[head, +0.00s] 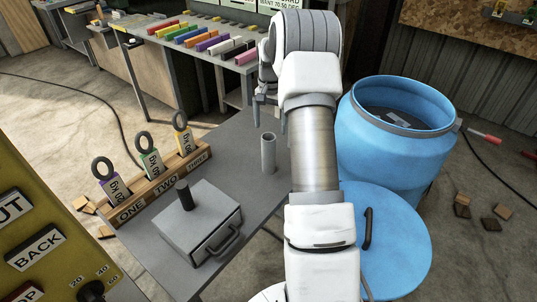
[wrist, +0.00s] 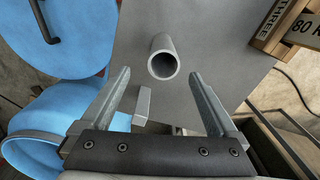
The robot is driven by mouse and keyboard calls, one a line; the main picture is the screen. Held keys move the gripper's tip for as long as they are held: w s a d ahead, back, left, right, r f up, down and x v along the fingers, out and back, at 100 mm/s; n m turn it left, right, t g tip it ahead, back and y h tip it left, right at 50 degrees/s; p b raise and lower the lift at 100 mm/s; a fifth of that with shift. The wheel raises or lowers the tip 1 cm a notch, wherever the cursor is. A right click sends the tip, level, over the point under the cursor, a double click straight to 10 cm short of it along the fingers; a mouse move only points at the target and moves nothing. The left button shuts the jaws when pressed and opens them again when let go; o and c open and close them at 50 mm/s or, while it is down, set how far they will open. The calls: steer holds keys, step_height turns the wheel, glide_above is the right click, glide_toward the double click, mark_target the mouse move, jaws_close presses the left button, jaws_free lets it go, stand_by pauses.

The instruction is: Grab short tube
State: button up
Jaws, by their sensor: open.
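The short tube (head: 268,153) is a grey hollow cylinder standing upright on the grey table (head: 235,150), near its far right corner. In the wrist view the tube (wrist: 163,58) shows its open round end, beyond the fingertips and roughly between their lines. My gripper (wrist: 160,78) is open, with its two fingers apart and nothing between them. In the head view the gripper (head: 264,112) hangs above and just behind the tube, partly hidden by my arm. The gripper and tube appear apart.
A blue barrel (head: 385,150) stands right of the table, its blue lid (head: 400,245) nearer. A grey box with a handle (head: 195,232) and a wooden rack (head: 160,187) of ring-topped tags occupy the table's left part. A bench (head: 195,60) with coloured blocks stands behind.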

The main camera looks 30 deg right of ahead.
mark_target(270, 137)
step_height(270, 137, down, 5)
steer(key=shift+r, duration=0.1)
steer(key=shift+w+a+f+p, duration=0.15)
steer(key=shift+f+p, duration=0.1)
steer(key=shift+f, duration=1.3)
steer(key=shift+w+d+f+p, duration=0.1)
steer(key=shift+w+f+p, duration=0.1)
steer(key=shift+f, duration=1.35)
steer(key=shift+s, duration=0.1)
jaws_close()
